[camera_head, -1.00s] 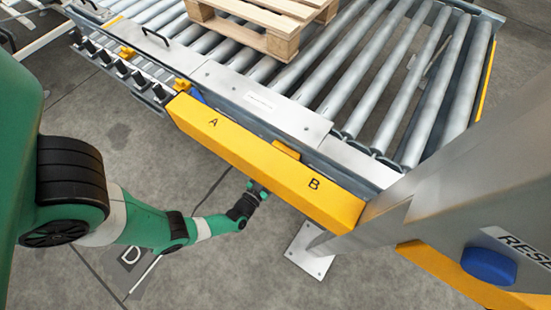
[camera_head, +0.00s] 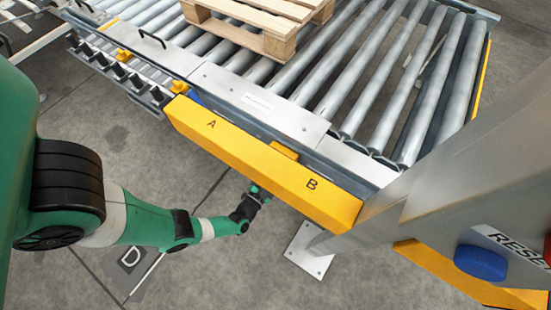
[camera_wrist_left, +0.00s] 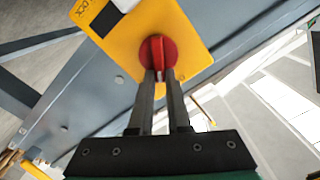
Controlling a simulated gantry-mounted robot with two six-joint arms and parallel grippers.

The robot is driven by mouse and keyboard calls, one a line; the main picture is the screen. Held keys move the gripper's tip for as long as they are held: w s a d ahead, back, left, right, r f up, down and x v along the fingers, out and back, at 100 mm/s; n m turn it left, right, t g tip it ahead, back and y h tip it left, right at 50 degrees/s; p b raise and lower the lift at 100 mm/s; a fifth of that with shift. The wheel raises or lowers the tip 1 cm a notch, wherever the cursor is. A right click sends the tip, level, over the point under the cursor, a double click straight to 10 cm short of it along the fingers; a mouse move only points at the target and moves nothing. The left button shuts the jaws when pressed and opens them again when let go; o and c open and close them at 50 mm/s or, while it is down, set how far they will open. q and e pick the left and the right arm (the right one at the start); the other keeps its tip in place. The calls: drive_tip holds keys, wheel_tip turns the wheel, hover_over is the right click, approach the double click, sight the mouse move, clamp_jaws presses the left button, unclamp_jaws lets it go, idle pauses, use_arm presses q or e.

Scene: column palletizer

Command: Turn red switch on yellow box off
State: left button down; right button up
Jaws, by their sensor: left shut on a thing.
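The yellow box (camera_wrist_left: 181,22) shows in the left wrist view, mounted on a grey metal beam. Its round red switch (camera_wrist_left: 157,50) has a raised grip between the two dark fingers of my left gripper (camera_wrist_left: 160,76). The fingers are shut on the red switch. In the head view my left gripper (camera_head: 262,192) reaches under the long yellow cover marked A and B, and its fingertips and the switch are hidden there. My right gripper is in neither view.
The long yellow cover (camera_head: 255,165) runs along the edge of a roller conveyor (camera_head: 375,75) carrying a wooden pallet (camera_head: 262,25). A blue button (camera_head: 481,262) is at the right. A metal post foot (camera_head: 309,252) stands on the floor near my left gripper.

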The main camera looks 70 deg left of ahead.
use_arm(q)
drive_tip(key=m, duration=0.3)
drive_tip(key=f+m, duration=0.1)
drive_tip(key=m, duration=0.7)
drive_tip(key=shift+w+d+f, duration=0.25)
drive_tip(key=shift+d+f, duration=0.1)
drive_tip(key=c, duration=0.9)
unclamp_jaws()
drive_tip(key=shift+p+v, duration=0.6)
drive_tip(key=shift+v, duration=5.2)
